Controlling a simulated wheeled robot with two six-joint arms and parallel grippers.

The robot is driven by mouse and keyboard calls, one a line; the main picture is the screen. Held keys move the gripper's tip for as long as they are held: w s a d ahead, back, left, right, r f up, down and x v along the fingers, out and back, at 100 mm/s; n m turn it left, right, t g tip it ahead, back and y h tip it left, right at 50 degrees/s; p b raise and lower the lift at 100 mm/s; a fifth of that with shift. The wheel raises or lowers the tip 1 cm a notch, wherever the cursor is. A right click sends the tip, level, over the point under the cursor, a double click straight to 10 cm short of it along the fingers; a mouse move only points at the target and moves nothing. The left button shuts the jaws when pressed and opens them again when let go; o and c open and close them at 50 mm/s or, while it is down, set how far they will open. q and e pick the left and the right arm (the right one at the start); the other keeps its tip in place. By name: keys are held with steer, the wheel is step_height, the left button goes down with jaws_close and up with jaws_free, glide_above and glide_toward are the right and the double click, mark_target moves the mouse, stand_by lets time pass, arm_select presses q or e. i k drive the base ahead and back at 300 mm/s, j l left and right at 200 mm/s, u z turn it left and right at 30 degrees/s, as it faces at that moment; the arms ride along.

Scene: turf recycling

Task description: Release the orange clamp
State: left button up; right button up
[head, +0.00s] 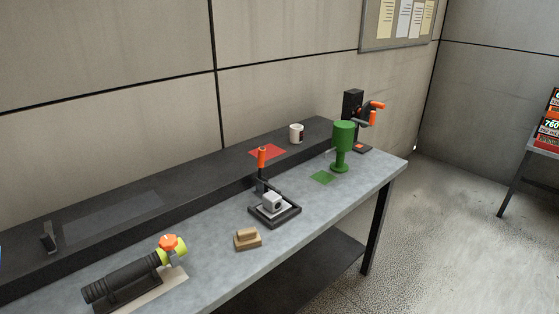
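An orange clamp handle (262,157) stands upright on a thin black arm at the back of a small black fixture (290,217) on the workbench. A grey block (273,203) sits in this fixture, in front of the handle. I cannot tell whether the clamp presses on the block. A second black device (352,104) with orange handles (375,113) stands at the far end of the bench. Neither of my grippers is in view.
A green goblet-shaped object (343,145) stands near a green square (322,177). A mug (297,133) and red square (267,151) are on the raised back shelf (200,183). A wooden block (247,238) and a dark cylinder (118,283) with an orange knob (172,242) are nearer.

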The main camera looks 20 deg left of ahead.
mark_target(261, 150)
steer(key=i+l, duration=0.15)
steer(key=l, duration=0.2)
steer(key=i+l, duration=0.15)
steer(key=l, duration=0.15)
steer(key=i+l, duration=0.15)
steer(key=l, duration=0.2)
steer(key=i+l, duration=0.15)
steer(key=l, duration=0.15)
steer(key=u, duration=0.05)
